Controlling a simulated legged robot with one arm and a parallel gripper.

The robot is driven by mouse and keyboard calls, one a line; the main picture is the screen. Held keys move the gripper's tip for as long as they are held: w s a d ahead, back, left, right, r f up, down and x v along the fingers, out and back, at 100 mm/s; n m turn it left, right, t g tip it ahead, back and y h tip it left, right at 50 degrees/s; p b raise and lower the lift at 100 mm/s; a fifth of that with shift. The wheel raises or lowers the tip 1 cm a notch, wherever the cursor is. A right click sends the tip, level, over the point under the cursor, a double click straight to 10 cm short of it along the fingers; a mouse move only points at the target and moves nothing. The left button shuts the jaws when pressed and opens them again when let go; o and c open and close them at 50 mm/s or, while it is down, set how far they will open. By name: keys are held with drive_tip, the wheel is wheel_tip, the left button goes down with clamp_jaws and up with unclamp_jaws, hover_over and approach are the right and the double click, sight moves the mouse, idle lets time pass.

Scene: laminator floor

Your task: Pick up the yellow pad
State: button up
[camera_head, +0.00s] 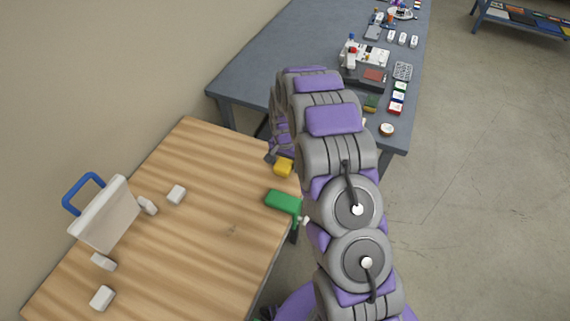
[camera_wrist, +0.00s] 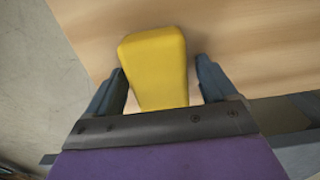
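The yellow pad (camera_wrist: 156,62) lies on the wooden table and fills the middle of the wrist view, between the two fingers of my gripper (camera_wrist: 165,85). The fingers are apart, with a small gap on each side of the pad. In the head view the yellow pad (camera_head: 283,168) is near the table's right edge, and my gripper (camera_head: 272,155) is right beside it, partly hidden by my arm. The near end of the pad is hidden behind the gripper's palm in the wrist view.
A blue-grey table (camera_head: 250,75) with many small items stands behind.

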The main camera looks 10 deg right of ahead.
sight(285, 160)
drive_tip(key=c, duration=1)
wheel_tip(285, 160, up, 10)
drive_tip(key=shift+p, duration=0.95)
